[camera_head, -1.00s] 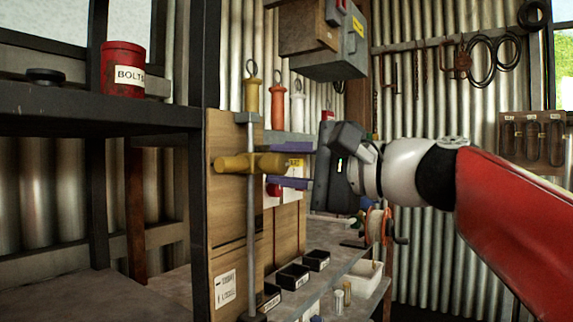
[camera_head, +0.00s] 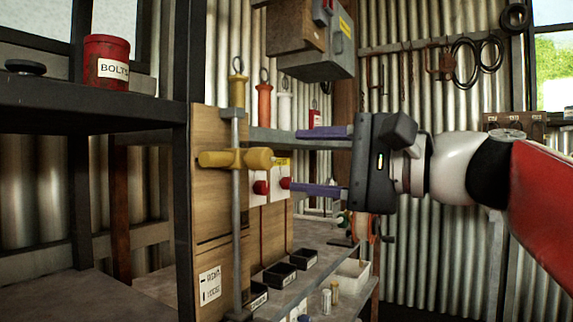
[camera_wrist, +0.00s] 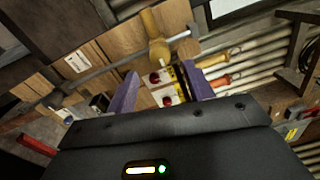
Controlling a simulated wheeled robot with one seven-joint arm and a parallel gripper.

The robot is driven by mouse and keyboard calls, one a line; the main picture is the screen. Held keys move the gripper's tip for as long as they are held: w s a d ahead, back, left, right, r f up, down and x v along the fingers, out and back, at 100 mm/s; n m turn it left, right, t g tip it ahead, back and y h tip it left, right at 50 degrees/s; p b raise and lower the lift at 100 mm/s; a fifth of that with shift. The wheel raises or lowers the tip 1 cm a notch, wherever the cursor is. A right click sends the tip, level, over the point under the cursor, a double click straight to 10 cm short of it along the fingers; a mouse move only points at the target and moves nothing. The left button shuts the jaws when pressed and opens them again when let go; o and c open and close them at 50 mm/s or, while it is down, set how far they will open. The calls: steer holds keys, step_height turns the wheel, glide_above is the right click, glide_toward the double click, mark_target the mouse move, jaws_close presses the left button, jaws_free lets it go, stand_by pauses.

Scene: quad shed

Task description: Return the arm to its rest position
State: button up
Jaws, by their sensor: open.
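My gripper (camera_head: 322,160) is open and empty. Its two purple fingers point left, one above the other, toward the wooden panel (camera_head: 212,240). A yellow T-shaped handle (camera_head: 235,158) on a grey vertical rod stands in front of that panel, left of the fingertips and apart from them. In the wrist view the fingers (camera_wrist: 155,92) spread wide, with the yellow handle (camera_wrist: 158,38) beyond them. My red and white arm reaches in from the right in the head view.
Red knobs (camera_head: 260,187) on white plates sit behind the lower finger. Small black bins (camera_head: 280,274) stand on the bench below. A grey box (camera_head: 322,45) hangs above the gripper. A dark shelf (camera_head: 90,110) holds a red bolts tin (camera_head: 107,62) at left.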

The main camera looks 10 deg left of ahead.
steer(key=shift+s+d, duration=0.25)
steer(key=shift+d, duration=0.45)
steer(key=s+d+f+n+h, duration=0.1)
steer(key=d+f+h, duration=0.15)
steer(key=f, duration=0.65)
steer(key=s+d+f+h, duration=0.15)
steer(key=f+h, duration=0.25)
steer(key=f, duration=0.4)
steer(key=d+f+n+h, duration=0.1)
steer(key=d+f+h, duration=0.2)
steer(key=f, duration=0.6)
steer(key=s+d+f+n+h, duration=0.2)
steer(key=s+d+f+h, duration=0.1)
steer(key=f, duration=0.6)
steer(key=s+d+f+n+g+h, duration=0.1)
steer(key=s+d+f+h, duration=0.3)
steer(key=f, duration=0.5)
steer(key=s+d+n, duration=0.1)
steer(key=d, duration=0.1)
steer(key=shift+s+d+n+g, duration=0.3)
steer(key=shift+d, duration=0.1)
steer(key=shift+f+h, duration=0.1)
steer(key=shift+h, duration=0.15)
